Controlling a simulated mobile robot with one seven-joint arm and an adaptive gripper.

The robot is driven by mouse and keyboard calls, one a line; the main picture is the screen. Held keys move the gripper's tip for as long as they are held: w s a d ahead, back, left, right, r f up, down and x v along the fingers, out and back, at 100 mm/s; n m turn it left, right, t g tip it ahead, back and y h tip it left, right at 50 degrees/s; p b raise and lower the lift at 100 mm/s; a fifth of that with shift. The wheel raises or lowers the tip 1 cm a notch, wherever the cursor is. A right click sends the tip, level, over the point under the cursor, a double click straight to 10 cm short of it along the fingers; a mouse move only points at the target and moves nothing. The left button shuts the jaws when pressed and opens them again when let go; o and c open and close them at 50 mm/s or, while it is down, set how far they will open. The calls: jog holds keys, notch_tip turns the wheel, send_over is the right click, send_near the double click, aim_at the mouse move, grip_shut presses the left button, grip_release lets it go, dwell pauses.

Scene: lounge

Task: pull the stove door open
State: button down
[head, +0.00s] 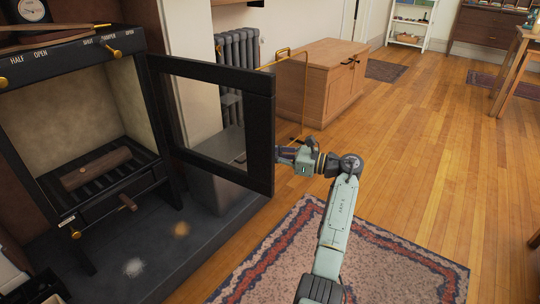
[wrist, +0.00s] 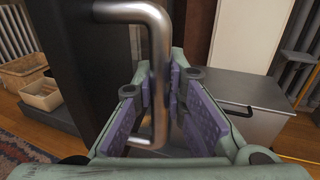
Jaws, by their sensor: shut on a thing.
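The black stove (head: 75,52) stands at the left in the head view. Its glazed door (head: 262,135) is swung wide open to the right, and the firebox inside shows. My gripper (head: 284,155) is at the free edge of the door. In the wrist view, the bent metal handle (wrist: 160,42) stands out from the dark door (wrist: 80,60). My gripper (wrist: 160,95) has its purple pads on both sides of the handle bar and is shut on it. The handle is hidden behind the gripper and door in the head view.
A log (head: 96,168) lies on the grate in the firebox. A grey bin (head: 218,190) stands behind the door on the dark hearth (head: 150,240). A patterned rug (head: 290,255) lies in front.

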jog(key=shift+d, duration=0.3)
jog(key=c, duration=1.8)
grip_release()
jog(key=shift+d, duration=0.15)
jog(key=shift+c, duration=0.2)
jog(key=shift+o, duration=1.2)
jog(key=v, duration=1.1)
jog(key=shift+s+d, duration=0.25)
jog(key=shift+d, duration=0.1)
jog(key=shift+s+f, duration=0.1)
